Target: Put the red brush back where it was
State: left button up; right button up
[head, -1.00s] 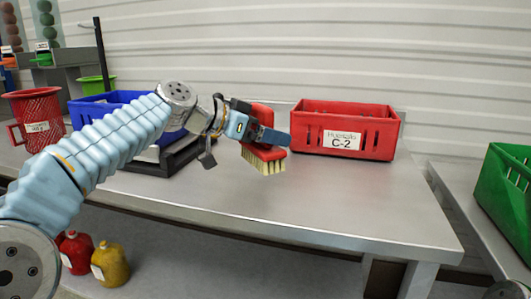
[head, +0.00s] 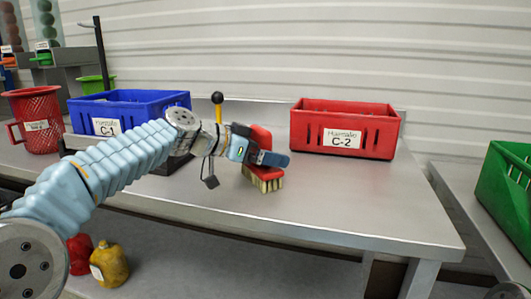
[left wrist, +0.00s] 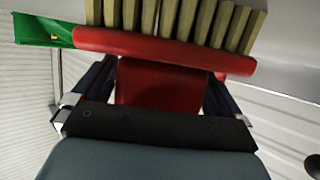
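The red brush (head: 260,138) has a red body and pale yellow bristles that point down. My left gripper (head: 272,158) is shut on it, over the middle of the grey metal table (head: 330,205). The bristles are at or just above the tabletop; I cannot tell whether they touch. In the left wrist view the red brush (left wrist: 160,85) sits between the two dark fingers, with its bristles at the top edge. My right gripper is not in view.
A red crate labelled C-2 (head: 312,118) stands at the table's back right. A blue crate labelled C-1 (head: 150,100) and a red mesh basket (head: 40,135) stand at left. The table's front right is clear.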

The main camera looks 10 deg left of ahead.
pick_arm(q)
jog(key=shift+r, duration=0.2)
jog(key=shift+s+a, duration=0.15)
jog(key=shift+a, duration=0.1)
jog(key=b+v, duration=0.1)
jog(key=v, duration=1)
jog(key=shift+s+r, duration=0.2)
jog(key=shift+a, duration=0.1)
dwell(0.7)
